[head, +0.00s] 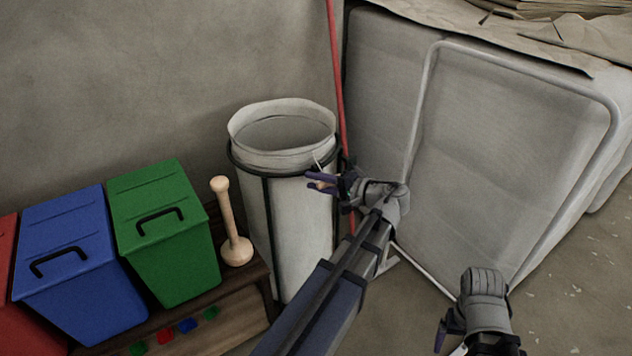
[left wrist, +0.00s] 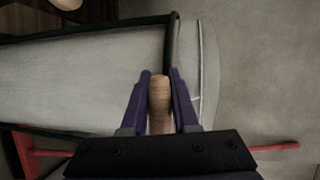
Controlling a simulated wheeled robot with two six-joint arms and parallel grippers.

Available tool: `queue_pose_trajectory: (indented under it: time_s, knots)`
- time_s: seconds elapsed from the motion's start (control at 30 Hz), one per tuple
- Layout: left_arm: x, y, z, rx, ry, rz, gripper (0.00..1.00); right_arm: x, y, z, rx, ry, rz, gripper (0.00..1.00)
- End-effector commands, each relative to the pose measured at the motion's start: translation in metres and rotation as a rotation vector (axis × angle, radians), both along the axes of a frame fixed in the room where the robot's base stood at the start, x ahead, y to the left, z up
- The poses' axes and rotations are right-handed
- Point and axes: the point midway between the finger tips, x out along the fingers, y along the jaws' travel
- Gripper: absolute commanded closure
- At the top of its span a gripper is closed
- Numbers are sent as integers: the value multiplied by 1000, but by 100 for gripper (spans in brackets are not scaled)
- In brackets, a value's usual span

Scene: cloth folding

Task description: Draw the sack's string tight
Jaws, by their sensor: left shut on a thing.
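The off-white sack (head: 300,225) stands upright in a frame with a dark hoop (head: 240,163). Its mouth is wide open, with a loose collar above the hoop. A short pale string (head: 318,161) shows at the collar's right front, just above my left gripper (head: 318,181). In the left wrist view my left gripper (left wrist: 160,78) is shut on a tan wooden toggle (left wrist: 160,100), beside the sack (left wrist: 85,85) and its hoop. My right gripper (head: 441,336) is low at the right, away from the sack; its jaws do not show clearly.
Green (head: 165,235), blue (head: 68,265) and red (head: 28,320) bins stand on a wooden bench (head: 225,318) at the left, with a wooden plunger-shaped tool (head: 228,220). A red pole (head: 337,80) leans behind the sack. A large grey wrapped block (head: 510,150) fills the right.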

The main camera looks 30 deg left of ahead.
Motion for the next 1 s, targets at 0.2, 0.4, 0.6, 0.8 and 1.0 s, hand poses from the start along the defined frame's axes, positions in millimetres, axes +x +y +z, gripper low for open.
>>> queue_pose_trajectory:
  time_s: [0.2, 0.4, 0.6, 0.8, 1.0]
  knots:
    - [0, 0, 0, -1, 0, 0, 100, 0, 0, 0, 0, 0, 0, 11]
    - [0, 0, 0, -2, 0, 0, 100, 0, 0, 0, 0, 0, 0, 11]
    - [0, 0, -1, -2, 0, 0, 100, 0, 0, 0, 0, 0, 0, 11]
    - [0, 0, -1, -2, 0, 0, 100, 0, 0, 0, 0, 0, 0, 11]
    - [0, 0, -1, -2, 0, 0, 100, 0, 0, 0, 0, 0, 0, 11]
